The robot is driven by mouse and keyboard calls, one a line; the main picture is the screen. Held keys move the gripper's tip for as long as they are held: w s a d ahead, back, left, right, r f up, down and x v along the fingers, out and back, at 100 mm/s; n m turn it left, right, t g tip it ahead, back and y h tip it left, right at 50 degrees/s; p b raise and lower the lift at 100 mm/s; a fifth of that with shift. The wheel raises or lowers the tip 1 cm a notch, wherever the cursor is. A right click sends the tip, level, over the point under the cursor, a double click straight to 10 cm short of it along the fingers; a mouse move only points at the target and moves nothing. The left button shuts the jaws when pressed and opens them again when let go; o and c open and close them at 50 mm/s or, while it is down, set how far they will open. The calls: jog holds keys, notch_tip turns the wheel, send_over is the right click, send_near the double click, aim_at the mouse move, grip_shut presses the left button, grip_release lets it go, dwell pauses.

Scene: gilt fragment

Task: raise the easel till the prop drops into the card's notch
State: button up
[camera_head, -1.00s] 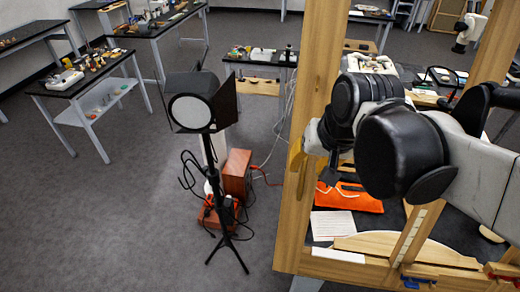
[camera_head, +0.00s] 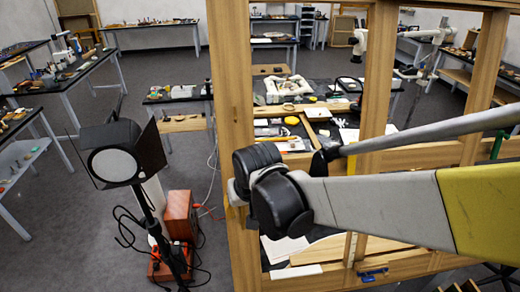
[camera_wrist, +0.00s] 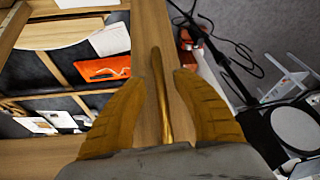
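My gripper (camera_wrist: 160,80) shows in the wrist view with its two tan, ridged fingers apart. A thin brass-coloured rod (camera_wrist: 159,90) runs between them, with visible space on both sides; I cannot tell what it belongs to. A wooden post (camera_wrist: 147,35) lies behind it. In the head view, my arm's black joints reach the left post of a large wooden frame (camera_head: 240,90), and the gripper itself is hidden. A pale rounded board (camera_head: 318,250) and a white sheet (camera_head: 284,247) lie low within the frame. I cannot single out the easel, prop or notched card.
A black lamp on a stand (camera_head: 121,152) and a red-brown box (camera_head: 180,215) with loose cables stand left of the frame. An orange item (camera_wrist: 104,68) shows in the wrist view. A blue clamp (camera_head: 373,275) sits on the lower rail.

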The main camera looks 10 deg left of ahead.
jog(key=shift+s, duration=0.1)
jog(key=shift+c, duration=0.5)
grip_shut()
